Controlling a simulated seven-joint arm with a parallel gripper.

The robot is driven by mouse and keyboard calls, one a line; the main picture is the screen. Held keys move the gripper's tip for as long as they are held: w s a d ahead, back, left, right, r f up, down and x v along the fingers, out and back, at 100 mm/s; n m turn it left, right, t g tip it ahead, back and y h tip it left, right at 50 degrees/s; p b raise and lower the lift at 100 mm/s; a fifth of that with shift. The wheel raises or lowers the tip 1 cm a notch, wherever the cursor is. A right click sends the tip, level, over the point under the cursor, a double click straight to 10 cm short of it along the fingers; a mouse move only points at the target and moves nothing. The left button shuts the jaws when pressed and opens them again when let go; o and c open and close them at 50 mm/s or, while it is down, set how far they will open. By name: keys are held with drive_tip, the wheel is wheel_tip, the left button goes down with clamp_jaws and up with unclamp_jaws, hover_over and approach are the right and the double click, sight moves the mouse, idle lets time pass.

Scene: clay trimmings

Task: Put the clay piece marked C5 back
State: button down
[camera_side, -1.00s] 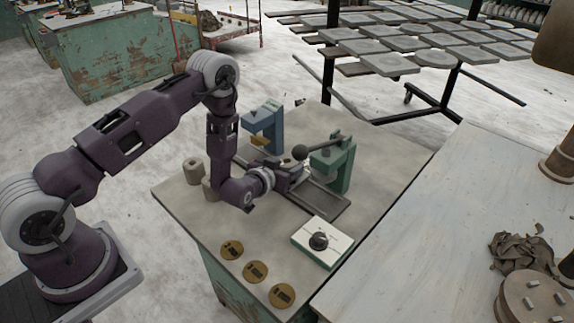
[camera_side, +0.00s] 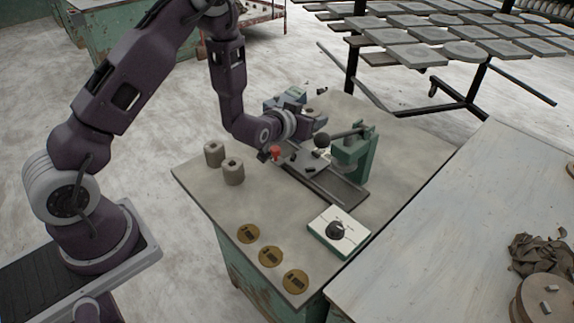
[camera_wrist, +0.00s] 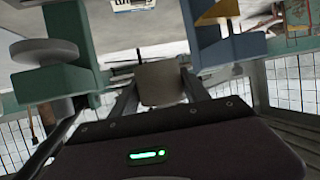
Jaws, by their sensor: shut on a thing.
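My gripper (camera_wrist: 160,92) shows in the wrist view with its two fingers on either side of a grey-brown piece (camera_wrist: 160,80), which it holds. No mark on this piece is readable. In the side view my gripper (camera_side: 308,122) is above the back of the workbench, close to the blue fixture (camera_side: 290,98), which it partly hides. The held piece cannot be made out clearly there. The green fixture with a lever (camera_side: 352,155) stands to the right; it is at the left in the wrist view (camera_wrist: 50,75). The blue fixture is at the right there (camera_wrist: 228,48).
A grey tray (camera_side: 345,190) lies before the green fixture, with a small red item (camera_side: 275,153) by its left end. Two clay cylinders (camera_side: 233,172) stand at left. A dial box (camera_side: 338,233) and three brass discs (camera_side: 270,256) lie near the front.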

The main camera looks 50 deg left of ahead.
sight(310, 110)
wheel_tip(310, 110, up, 3)
drive_tip(key=shift+r, duration=0.1)
drive_tip(key=s+m+g+h, duration=0.1)
drive_tip(key=s+m+h, duration=0.85)
drive_tip(key=s, duration=0.75)
drive_tip(key=shift+n+h, duration=0.25)
drive_tip(key=shift+h, duration=0.1)
drive_tip(key=f, duration=1.8)
drive_tip(key=shift+w+d, duration=0.1)
drive_tip(key=shift+d, duration=0.1)
drive_tip(key=shift+f, duration=0.15)
drive_tip(key=c, duration=0.5)
unclamp_jaws()
